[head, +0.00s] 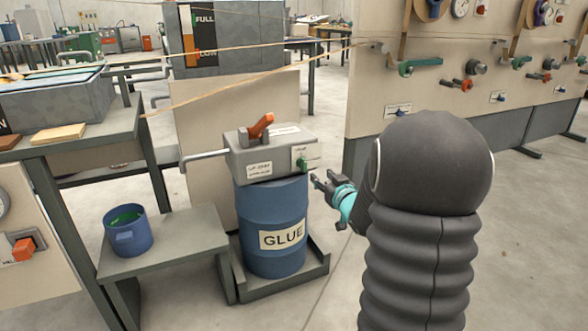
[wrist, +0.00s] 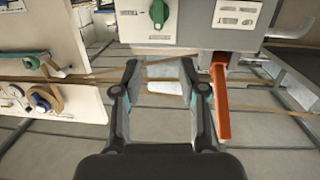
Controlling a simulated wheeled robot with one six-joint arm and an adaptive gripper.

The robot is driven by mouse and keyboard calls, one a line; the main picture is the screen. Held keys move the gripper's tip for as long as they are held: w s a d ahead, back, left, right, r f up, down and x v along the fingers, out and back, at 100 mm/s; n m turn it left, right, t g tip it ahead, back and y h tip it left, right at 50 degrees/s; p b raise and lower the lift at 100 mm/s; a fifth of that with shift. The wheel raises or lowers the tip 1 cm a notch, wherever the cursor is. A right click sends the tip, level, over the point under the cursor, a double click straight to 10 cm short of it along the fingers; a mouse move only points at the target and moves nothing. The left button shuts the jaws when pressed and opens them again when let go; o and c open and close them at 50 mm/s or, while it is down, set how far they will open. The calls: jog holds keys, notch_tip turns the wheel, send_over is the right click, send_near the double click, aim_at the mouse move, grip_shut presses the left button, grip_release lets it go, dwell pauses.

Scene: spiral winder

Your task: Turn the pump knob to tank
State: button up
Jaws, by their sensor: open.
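The pump box (head: 262,150) is grey and sits on the blue glue drum (head: 262,215). A green knob (head: 302,164) is on a white label plate at the right of its front face. The plate's words are unreadable.
A pipe (head: 205,155) runs left from the pump box. A blue bucket (head: 127,231) stands on a low grey table (head: 165,250) left of the drum. A panel (head: 440,95) with several knobs stands right behind. Clear floor lies in front.

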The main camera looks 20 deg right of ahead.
aim_at(305, 163)
jog(key=shift+t+y, duration=0.5)
jog(key=shift+y, duration=0.1)
jog(key=w, duration=0.4)
jog(key=w+f, duration=0.1)
jog(key=w, duration=0.4)
jog(key=w+d+f, duration=0.1)
jog(key=w, duration=0.4)
jog(key=shift+w+f+b, duration=0.15)
jog(key=shift+f+b, duration=0.05)
jog(key=shift+b, duration=0.2)
grip_shut()
